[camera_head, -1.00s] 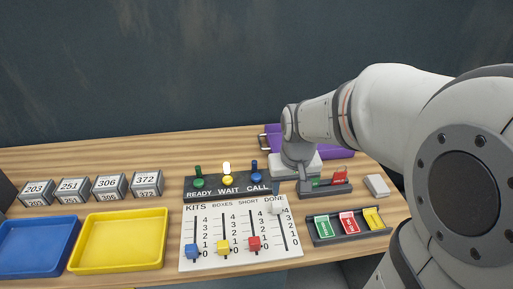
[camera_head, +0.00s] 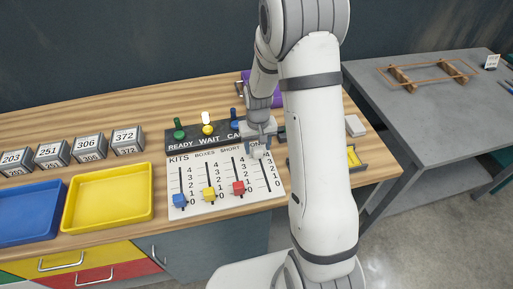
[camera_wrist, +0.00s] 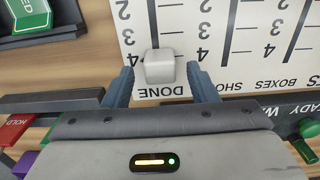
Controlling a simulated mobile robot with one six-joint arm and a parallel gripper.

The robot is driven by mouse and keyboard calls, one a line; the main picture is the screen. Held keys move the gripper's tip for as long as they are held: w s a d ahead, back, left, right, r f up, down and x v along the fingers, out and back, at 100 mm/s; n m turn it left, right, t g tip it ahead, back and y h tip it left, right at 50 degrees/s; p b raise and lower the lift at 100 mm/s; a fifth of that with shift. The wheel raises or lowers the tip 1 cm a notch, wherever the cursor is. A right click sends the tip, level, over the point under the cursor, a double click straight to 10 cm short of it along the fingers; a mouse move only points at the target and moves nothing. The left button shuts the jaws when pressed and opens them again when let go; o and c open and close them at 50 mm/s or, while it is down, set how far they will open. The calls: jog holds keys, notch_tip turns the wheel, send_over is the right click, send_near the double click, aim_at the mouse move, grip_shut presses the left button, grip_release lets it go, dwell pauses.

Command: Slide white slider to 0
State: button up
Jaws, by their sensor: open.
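The white slider (camera_head: 258,152) sits near the top of the DONE track on the white slider board (camera_head: 205,207), close to the 4 mark. In the wrist view the white slider (camera_wrist: 160,66) is a pale block just above the printed word DONE. My gripper (camera_wrist: 162,80) is open, with one blue-grey finger on each side of the slider and a gap on both sides. In the head view my gripper (camera_head: 258,140) is at the top of that track, and the arm hides part of the board's right side.
Blue (camera_head: 179,200), yellow (camera_head: 209,195) and red (camera_head: 238,188) sliders sit low on neighbouring tracks. A dark panel with green, yellow and blue knobs lies behind the board. A yellow tray (camera_head: 66,215) stands to the left.

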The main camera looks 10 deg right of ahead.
jog(key=shift+f, duration=1.15)
jog(key=shift+c, duration=0.5)
grip_shut()
